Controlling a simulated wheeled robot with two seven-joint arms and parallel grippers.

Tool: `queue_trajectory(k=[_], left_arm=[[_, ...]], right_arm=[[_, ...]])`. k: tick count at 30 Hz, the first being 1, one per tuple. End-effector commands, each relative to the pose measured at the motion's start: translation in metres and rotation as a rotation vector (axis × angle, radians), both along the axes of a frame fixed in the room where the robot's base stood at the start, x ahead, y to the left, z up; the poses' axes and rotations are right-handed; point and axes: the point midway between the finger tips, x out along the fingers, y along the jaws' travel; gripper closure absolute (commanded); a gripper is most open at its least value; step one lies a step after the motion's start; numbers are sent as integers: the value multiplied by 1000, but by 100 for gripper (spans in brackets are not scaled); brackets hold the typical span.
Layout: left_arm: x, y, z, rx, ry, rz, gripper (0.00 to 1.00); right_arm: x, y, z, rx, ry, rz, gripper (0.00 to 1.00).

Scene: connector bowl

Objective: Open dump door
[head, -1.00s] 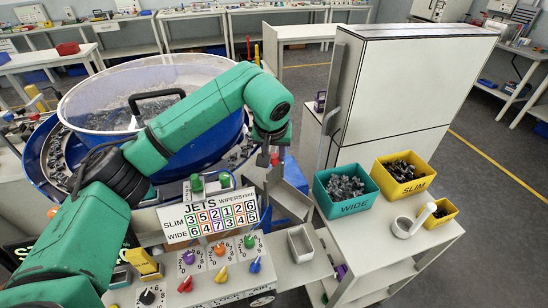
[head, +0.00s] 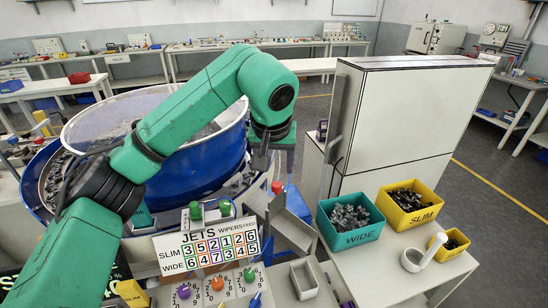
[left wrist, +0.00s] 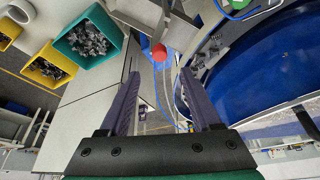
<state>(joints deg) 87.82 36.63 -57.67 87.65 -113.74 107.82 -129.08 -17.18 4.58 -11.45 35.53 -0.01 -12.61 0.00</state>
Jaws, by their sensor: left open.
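My left gripper (head: 261,160) points down in the head view, above the grey metal chute (head: 288,222) beside the blue bowl (head: 180,170). In the left wrist view the two dark fingers of this gripper (left wrist: 160,98) stand wide apart with nothing between them. A red knob (head: 277,187) shows just below and right of the gripper in the head view. It also shows in the left wrist view (left wrist: 159,52), beyond the fingertips and apart from them. I cannot tell for sure which part is the dump door. My right gripper is not in view.
A tall white cabinet (head: 410,125) stands right of the gripper. A teal WIDE bin (head: 350,238) and a yellow SLIM bin (head: 411,216) hold dark parts on the right table. A JETS panel (head: 210,250) with coloured knobs is in front. A small empty tray (head: 304,279) sits beside it.

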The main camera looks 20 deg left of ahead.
Motion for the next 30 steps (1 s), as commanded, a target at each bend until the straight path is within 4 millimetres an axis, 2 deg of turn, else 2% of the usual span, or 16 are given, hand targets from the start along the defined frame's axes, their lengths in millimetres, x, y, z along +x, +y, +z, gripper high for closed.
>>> queue_trajectory(k=[3,7,18,20,24,30], left_arm=[[-11,-2,28,0,-5,0,36],[-19,-3,47,1,-1,0,36],[-22,-4,55,0,1,0,36],[-22,-4,64,0,0,0,36],[-21,-4,98,0,0,0,36],[-21,-4,132,0,1,0,36]], right_arm=[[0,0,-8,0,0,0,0],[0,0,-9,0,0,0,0],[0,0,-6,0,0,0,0],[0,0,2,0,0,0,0],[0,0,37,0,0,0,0],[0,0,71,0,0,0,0]])
